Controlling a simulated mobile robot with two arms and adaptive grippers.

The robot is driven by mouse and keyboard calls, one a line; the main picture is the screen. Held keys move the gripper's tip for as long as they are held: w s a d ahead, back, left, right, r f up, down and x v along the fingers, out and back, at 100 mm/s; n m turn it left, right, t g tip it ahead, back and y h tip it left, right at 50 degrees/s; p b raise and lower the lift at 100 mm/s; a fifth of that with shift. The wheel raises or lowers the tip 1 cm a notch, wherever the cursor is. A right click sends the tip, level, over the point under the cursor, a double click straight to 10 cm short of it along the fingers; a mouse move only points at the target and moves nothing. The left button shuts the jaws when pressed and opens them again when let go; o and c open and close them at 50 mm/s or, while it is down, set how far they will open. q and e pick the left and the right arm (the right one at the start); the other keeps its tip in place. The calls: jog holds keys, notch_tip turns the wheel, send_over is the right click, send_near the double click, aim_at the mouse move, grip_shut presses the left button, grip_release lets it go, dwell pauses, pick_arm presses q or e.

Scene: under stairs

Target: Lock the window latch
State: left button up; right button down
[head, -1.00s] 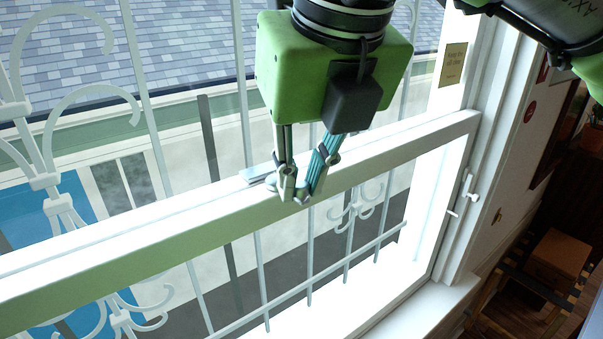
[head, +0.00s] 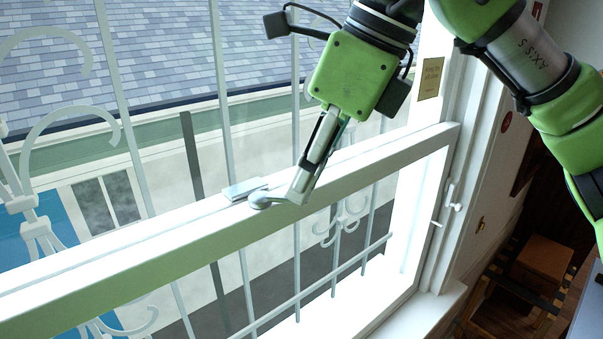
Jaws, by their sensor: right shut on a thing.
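The window latch (head: 262,201) sits on top of the white sash rail (head: 140,250), near the middle of the view. Its rounded grey part shows left of my fingertips. A flat grey metal piece (head: 243,189) lies just behind it on the rail. My right gripper (head: 300,194) comes down from the upper right and is shut on the latch. Its fingers are seen nearly edge-on and tilt down to the left, hiding part of the latch lever. My left gripper is not in view.
White scrolled bars (head: 222,80) stand outside behind the glass. The window frame's right side (head: 432,215) carries a small white handle (head: 447,207). A wooden stool or box (head: 543,264) stands at the lower right. Room in front of the rail is clear.

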jog(key=w+n+g+p, duration=0.1)
jog(key=n+p, duration=0.1)
jog(key=w+n+g+p, duration=0.1)
jog(key=n+p, duration=0.1)
jog(key=n, duration=0.1)
jog(key=w+n+g+p, duration=0.1)
jog(key=w+n+p, duration=0.1)
jog(key=shift+a+r+n, duration=0.15)
jog(key=shift+r+n, duration=0.1)
jog(key=shift+n, duration=0.05)
jog(key=shift+w+a+f+n+p, duration=0.2)
jog(key=shift+w+n+p, duration=0.2)
jog(key=shift+n+p, duration=0.35)
jog(key=c, duration=2)
grip_release()
jog(key=shift+g, duration=0.3)
jog(key=shift+r, duration=0.1)
jog(key=v, duration=1.2)
